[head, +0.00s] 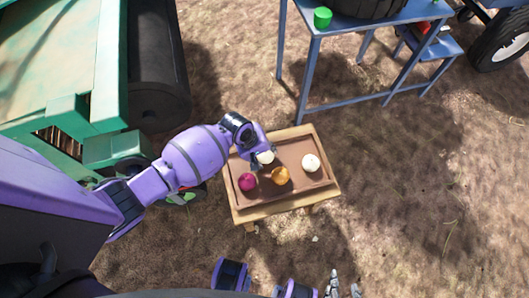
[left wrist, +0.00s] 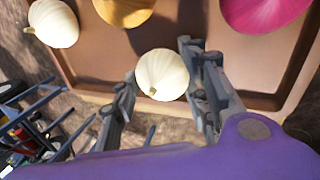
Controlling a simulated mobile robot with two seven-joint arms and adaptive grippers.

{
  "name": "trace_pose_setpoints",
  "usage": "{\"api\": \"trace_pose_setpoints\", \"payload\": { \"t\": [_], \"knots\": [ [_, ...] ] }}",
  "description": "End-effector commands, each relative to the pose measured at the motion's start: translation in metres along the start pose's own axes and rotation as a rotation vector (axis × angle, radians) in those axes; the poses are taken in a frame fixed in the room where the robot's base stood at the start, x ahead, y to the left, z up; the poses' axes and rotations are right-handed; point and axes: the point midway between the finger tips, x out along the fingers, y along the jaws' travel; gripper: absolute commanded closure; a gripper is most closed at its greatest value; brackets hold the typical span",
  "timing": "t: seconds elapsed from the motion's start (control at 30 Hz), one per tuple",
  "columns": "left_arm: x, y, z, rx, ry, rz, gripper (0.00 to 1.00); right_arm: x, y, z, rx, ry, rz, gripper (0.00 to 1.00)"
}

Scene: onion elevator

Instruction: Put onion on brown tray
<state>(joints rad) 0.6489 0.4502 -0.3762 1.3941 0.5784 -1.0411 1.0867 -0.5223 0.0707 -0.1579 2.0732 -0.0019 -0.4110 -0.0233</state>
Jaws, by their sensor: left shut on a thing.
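The brown tray (head: 293,148) lies on a small wooden table and also fills much of the left wrist view (left wrist: 155,43). My left gripper (head: 262,160) is over the tray's far left part. It is shut on a white onion (head: 265,157), which shows between the two fingers in the left wrist view (left wrist: 162,75). I cannot tell whether this onion touches the tray. On the tray are another white onion (head: 311,163), a yellow onion (head: 280,176) and a red onion (head: 247,182). My right gripper (head: 344,287) is at the bottom edge, fingers apart and empty.
The wooden table (head: 285,204) stands on dirt ground. A green machine (head: 60,75) with a dark roller is at the left. A blue metal stand (head: 345,102) with a green cup (head: 322,17) is behind the table. The ground to the right is clear.

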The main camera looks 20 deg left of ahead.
Motion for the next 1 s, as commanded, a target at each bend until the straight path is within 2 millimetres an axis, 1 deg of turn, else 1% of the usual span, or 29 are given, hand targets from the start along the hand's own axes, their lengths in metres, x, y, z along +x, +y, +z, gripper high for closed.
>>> {"api": "trace_pose_setpoints", "payload": {
  "t": [0.17,0.3,0.33,0.47,0.73,0.83,0.93,1.0],
  "knots": [
    [-0.001,0.001,0.000,0.001,0.001,0.002,0.87,-0.001,0.000,-0.002,0.000,0.003,-0.001,0.60],
    [0.002,0.000,0.000,0.000,0.000,0.001,0.87,0.000,0.000,-0.001,0.000,0.004,-0.001,0.60],
    [0.003,-0.001,0.000,0.000,0.000,0.001,0.57,0.000,-0.001,-0.001,0.000,0.004,-0.001,0.60],
    [0.002,0.000,0.000,0.000,0.001,0.001,0.40,0.000,-0.001,-0.002,0.000,0.004,-0.001,0.60],
    [0.002,0.000,0.000,0.000,0.001,0.001,0.40,0.000,-0.001,-0.002,0.000,0.005,-0.001,0.60],
    [-0.001,0.001,-0.001,0.001,0.001,0.001,0.40,-0.001,-0.001,-0.003,0.000,0.006,-0.001,0.60],
    [-0.012,0.002,-0.001,0.002,0.002,0.004,0.40,-0.003,0.000,-0.006,0.000,0.010,0.000,0.60],
    [-0.025,0.002,-0.001,0.002,0.002,0.004,0.40,-0.005,0.000,-0.010,0.000,0.014,0.000,0.60]
  ]
}}
